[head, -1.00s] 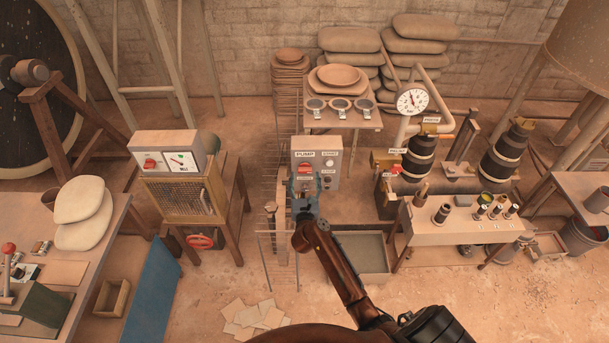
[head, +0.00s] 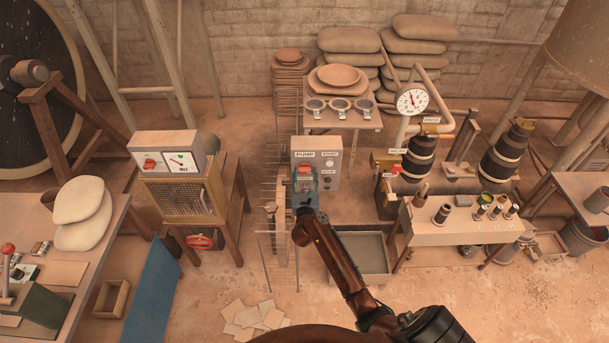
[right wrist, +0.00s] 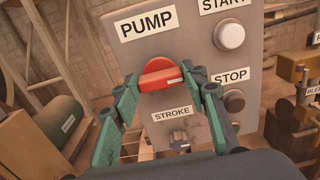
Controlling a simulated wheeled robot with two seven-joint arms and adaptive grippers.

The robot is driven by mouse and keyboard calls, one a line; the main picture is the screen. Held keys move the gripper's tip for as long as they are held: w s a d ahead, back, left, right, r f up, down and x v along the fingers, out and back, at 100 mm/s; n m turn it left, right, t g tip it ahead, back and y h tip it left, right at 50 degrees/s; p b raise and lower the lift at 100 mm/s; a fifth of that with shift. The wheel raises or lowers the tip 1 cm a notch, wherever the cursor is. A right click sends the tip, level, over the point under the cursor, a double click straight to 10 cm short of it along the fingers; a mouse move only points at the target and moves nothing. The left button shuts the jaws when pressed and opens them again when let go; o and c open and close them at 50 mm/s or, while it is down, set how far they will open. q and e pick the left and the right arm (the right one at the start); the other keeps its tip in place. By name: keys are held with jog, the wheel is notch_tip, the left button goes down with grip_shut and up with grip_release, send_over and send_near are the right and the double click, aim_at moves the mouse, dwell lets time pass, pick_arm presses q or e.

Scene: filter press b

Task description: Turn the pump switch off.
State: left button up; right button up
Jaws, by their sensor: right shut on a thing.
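The grey pump panel (head: 328,160) stands in the middle of the head view. It carries a PUMP label, START and STOP buttons, and a STROKE label. The red pump switch handle (right wrist: 161,78) lies roughly level, slightly tilted, on a red round base in the right wrist view. My right gripper (head: 304,176) is at the panel, and its green fingers (right wrist: 161,82) are shut on the two ends of the red handle. The fingers partly hide the switch in the head view. My left gripper is not in view.
The STOP button (right wrist: 234,101) is close beside the right finger, with the START button (right wrist: 231,36) above it. A wire rack (head: 283,245) stands left of my right arm, and a grey tray (head: 366,253) lies to its right. A pressure gauge (head: 411,99) is farther right.

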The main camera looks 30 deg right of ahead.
jog(key=shift+c, duration=1.2)
jog(key=shift+a+r+n+p, duration=0.1)
jog(key=shift+r+n+p, duration=0.1)
jog(key=shift+n+p, duration=0.65)
jog(key=n+p, duration=0.4)
jog(key=p, duration=0.2)
jog(key=shift+w+a+n, duration=0.1)
jog(key=shift+n, duration=0.25)
jog(key=n+p, duration=0.2)
jog(key=shift+f+n, duration=0.1)
jog(key=shift+n, duration=0.3)
jog(key=n+p, duration=0.3)
jog(key=n, duration=0.1)
jog(key=shift+a+f+n, duration=0.1)
jog(key=shift+f+n, duration=0.05)
jog(key=shift+n, duration=0.15)
jog(key=shift+f+n+p, duration=0.15)
jog(key=shift+n+p, duration=0.75)
jog(key=shift+n, duration=1.2)
